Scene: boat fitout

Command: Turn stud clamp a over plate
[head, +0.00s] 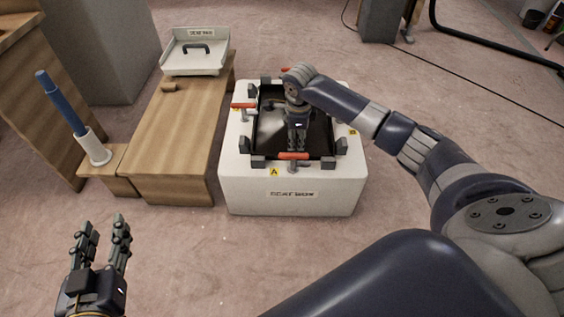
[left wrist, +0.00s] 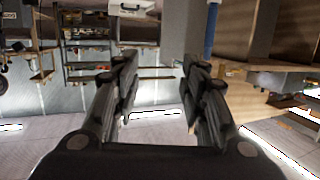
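Clamp a (head: 293,156), with an orange handle and grey post, stands at the front edge of the white block (head: 290,200), by the yellow A label. Its handle lies left to right along that edge. A dark plate (head: 318,135) lies in the black-framed opening on top of the block. My right gripper (head: 298,148) points down over the plate, just behind clamp a; whether it touches the handle is unclear. Its fingers look close together, their gap hidden. My left gripper (head: 102,222) is open and empty at lower left, far from the block; its spread fingers fill the left wrist view (left wrist: 158,70).
Other orange-handled clamps sit on the left (head: 244,105) and back of the block. A wooden bench (head: 170,130) stands to its left with a white tray (head: 193,62). A blue rod stands in a white holder (head: 94,148). Floor in front is clear.

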